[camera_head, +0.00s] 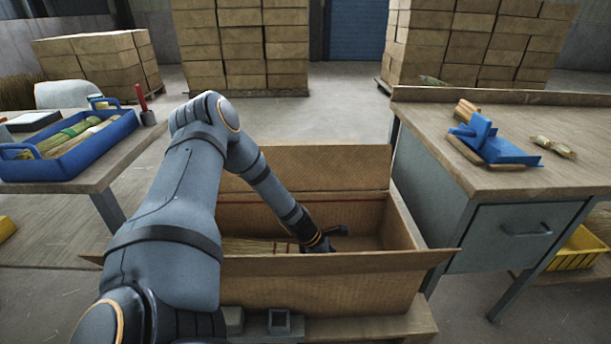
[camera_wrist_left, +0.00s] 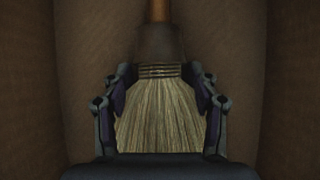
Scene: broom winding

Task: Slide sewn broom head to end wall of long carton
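The long open carton (camera_head: 320,282) stands in front of me, its flaps folded out. My left arm reaches down into it, and my left gripper (camera_head: 332,236) is low inside, right of the middle. Pale straw (camera_head: 255,246) lies on the carton floor left of the gripper. In the left wrist view the sewn broom head (camera_wrist_left: 160,115) has fanned bristles, dark stitching bands, a brown collar and a wooden handle stub (camera_wrist_left: 160,12). The fingers of my left gripper (camera_wrist_left: 160,92) flank the bristles and appear to press both sides. My right gripper is not in view.
A blue tray (camera_head: 85,150) with brooms sits on the left table. The right workbench (camera_head: 440,130) holds a blue fixture (camera_head: 490,145) and stands close to the carton's right end. The carton floor right of the gripper looks clear. Stacked boxes (camera_head: 245,45) stand behind.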

